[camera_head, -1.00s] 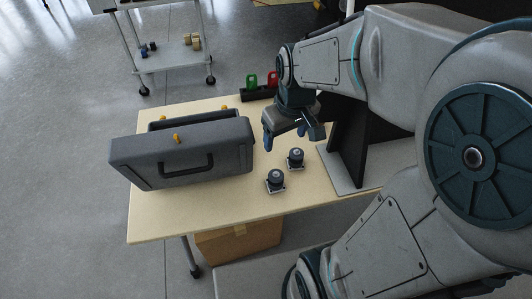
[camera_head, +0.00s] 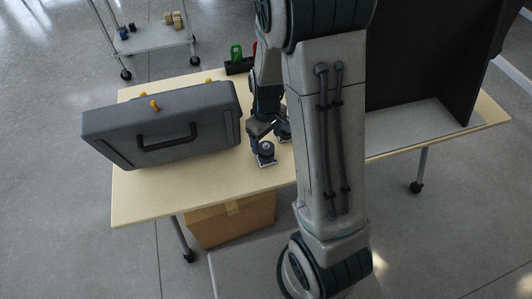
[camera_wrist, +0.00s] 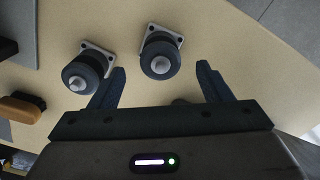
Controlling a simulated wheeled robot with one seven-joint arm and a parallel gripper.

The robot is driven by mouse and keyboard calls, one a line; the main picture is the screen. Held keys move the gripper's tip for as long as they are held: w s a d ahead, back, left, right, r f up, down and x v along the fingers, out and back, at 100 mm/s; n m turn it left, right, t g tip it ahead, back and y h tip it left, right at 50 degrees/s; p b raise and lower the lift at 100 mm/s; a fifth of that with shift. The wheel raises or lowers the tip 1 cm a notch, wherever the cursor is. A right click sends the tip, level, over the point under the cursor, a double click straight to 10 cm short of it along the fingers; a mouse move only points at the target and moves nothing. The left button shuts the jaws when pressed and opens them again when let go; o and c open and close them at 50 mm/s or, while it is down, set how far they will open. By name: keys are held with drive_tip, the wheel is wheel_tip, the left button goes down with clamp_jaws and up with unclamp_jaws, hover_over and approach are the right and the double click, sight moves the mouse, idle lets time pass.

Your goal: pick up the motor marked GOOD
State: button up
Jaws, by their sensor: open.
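Two small dark motors with square pale base plates stand upright on the wooden table. In the head view the nearer motor (camera_head: 265,152) shows beside my gripper (camera_head: 261,129), and the farther motor (camera_head: 284,131) is partly hidden by my arm. In the wrist view, one motor (camera_wrist: 160,57) lies ahead of the gap between my fingers, and the other motor (camera_wrist: 84,72) is to the left, by the left finger. My gripper (camera_wrist: 161,82) is open and empty in that view. No GOOD marking is readable on either motor.
A grey case (camera_head: 165,128) with a black handle and orange latches stands on the table (camera_head: 190,191) left of the motors. A black upright panel (camera_head: 425,60) stands at right. A green-handled tool (camera_head: 236,54) sits in a black holder behind. A cart (camera_head: 150,38) stands farther back.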

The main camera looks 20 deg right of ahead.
sight(266, 147)
drive_tip(key=shift+f, duration=3.25)
drive_tip(key=c, duration=1.4)
